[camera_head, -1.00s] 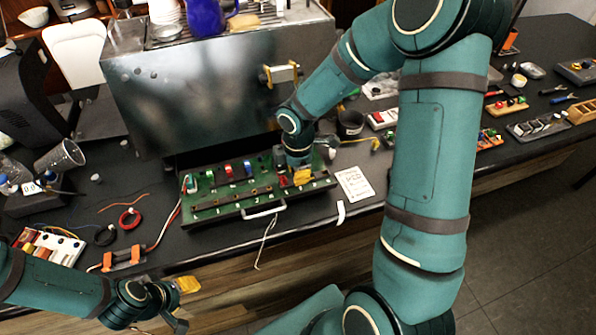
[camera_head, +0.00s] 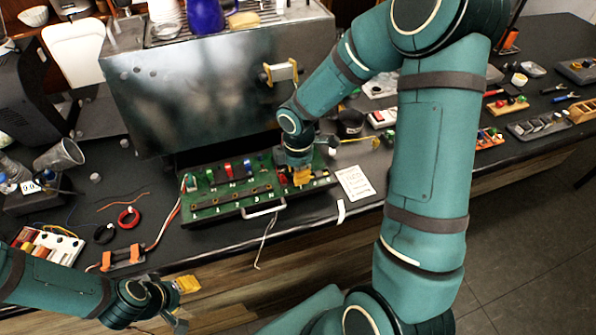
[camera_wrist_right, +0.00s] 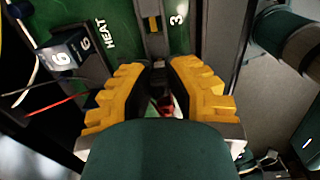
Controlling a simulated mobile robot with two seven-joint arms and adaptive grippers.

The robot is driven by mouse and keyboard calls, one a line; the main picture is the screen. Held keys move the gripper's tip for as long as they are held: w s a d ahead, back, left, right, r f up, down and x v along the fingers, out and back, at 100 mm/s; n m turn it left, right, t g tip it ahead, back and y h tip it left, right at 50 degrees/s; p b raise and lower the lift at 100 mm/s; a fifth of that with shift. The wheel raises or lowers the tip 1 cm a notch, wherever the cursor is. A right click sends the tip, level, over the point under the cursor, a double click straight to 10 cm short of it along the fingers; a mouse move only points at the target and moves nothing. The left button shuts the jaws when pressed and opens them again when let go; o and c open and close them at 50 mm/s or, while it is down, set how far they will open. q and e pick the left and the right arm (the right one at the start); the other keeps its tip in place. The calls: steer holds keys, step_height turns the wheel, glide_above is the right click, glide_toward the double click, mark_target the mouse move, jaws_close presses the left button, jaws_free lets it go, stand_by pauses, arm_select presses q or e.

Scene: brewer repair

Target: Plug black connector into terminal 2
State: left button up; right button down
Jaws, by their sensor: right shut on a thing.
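The green terminal board (camera_head: 205,215) lies on the dark counter with white labels and a metal front handle. My right gripper (camera_head: 302,178) is lowered over its right part. In the right wrist view its yellow fingers (camera_wrist_right: 163,82) are close together on a thing mostly hidden between them; its colour and shape are unclear. A small dark red piece (camera_wrist_right: 165,104) shows between the fingers. The label 3 (camera_wrist_right: 176,20) and the word HEAT (camera_wrist_right: 103,33) show beside them. Terminal 2 is not clearly visible. My left gripper (camera_head: 182,304) is open and empty in front of the counter.
A steel brewer (camera_head: 215,95) stands behind the board. Red and blue connectors (camera_head: 237,168) stand on the board's back row. A white note card (camera_head: 354,183) lies to its right. A red wire coil (camera_head: 129,218) and orange clips (camera_head: 122,258) lie to its left.

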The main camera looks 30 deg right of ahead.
steer(key=shift+f, duration=0.45)
stand_by(1.0)
steer(key=c, duration=1)
jaws_free()
steer(key=shift+o, duration=0.2)
steer(key=shift+r, duration=0.1)
step_height(320, 180, up, 12)
